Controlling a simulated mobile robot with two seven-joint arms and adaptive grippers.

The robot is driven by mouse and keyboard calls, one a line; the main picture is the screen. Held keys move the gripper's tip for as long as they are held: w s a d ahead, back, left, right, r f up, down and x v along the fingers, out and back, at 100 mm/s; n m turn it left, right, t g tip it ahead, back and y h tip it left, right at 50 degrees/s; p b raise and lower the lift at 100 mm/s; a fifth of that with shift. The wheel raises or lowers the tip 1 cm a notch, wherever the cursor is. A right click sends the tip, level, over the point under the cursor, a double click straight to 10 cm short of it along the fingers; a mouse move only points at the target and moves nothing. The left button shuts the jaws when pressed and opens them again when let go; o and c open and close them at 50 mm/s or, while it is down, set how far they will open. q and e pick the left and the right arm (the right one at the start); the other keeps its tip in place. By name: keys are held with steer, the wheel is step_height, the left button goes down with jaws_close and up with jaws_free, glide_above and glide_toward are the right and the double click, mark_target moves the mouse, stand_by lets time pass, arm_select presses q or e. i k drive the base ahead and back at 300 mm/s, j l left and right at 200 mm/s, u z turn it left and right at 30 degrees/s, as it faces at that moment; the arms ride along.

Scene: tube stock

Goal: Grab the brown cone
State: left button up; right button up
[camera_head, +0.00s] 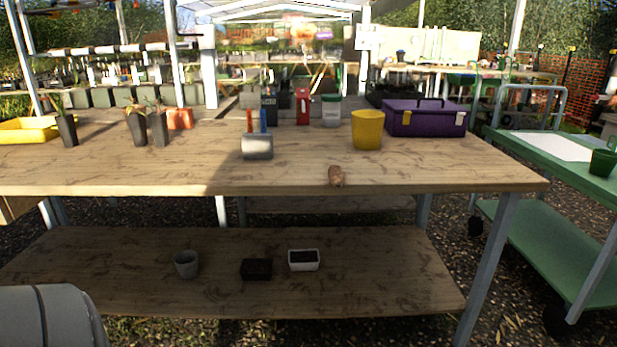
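A small brown cone (336,176) lies on the wooden table top (420,176) near its front edge, right of the middle. It seems to lie on its side, though it is small in the picture. Nothing touches it. No gripper shows in the head view. A grey rounded part at the bottom left corner seems to be mine.
Dark plant pots (157,129) stand left. A lower shelf (130,285) holds small pots. A green cart (540,255) stands right. Table around the cone is clear.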

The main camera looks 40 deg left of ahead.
mark_target(335, 175)
steer(key=i+l+u, duration=0.1)
steer(key=u, duration=0.35)
steer(key=i+l+u, duration=0.15)
steer(key=u, duration=0.3)
steer(key=i+l+u, duration=0.1)
steer(key=u, duration=0.4)
steer(key=i+l+u, duration=0.1)
steer(key=l+u, duration=0.2)
steer(key=l, duration=0.25)
steer(key=l+u, duration=0.3)
steer(key=l, duration=0.3)
steer(key=l+u, duration=0.2)
steer(key=l, duration=0.95)
steer(key=i, duration=0.05)
